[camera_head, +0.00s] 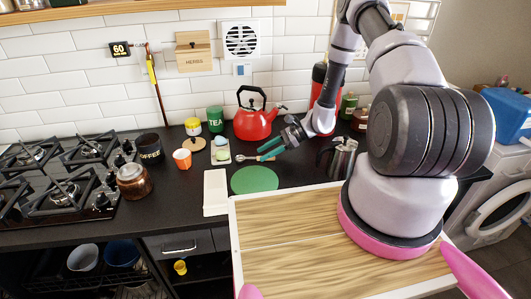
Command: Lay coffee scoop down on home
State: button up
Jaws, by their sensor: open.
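A small coffee scoop (241,157) lies on the black counter behind the green round mat, its long part pointing right. My gripper (272,149) is open, with its teal fingers just above and to the right of the scoop. The fingers overlap part of the scoop in the picture, and I cannot tell whether they touch it. No spot marked as home can be made out. The green round mat (254,180) lies bare in front of the scoop. A white rectangular tray (215,192) lies empty to the mat's left.
A red kettle (254,124) stands behind my gripper and a moka pot (341,158) to its right. A small tray with eggs (221,150), an orange cup (182,159) and a brown jar (132,181) stand left. The gas hob (62,190) is far left.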

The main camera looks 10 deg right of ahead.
jog(key=v, duration=1)
jog(key=shift+d+r, duration=0.15)
jog(key=shift+d, duration=0.15)
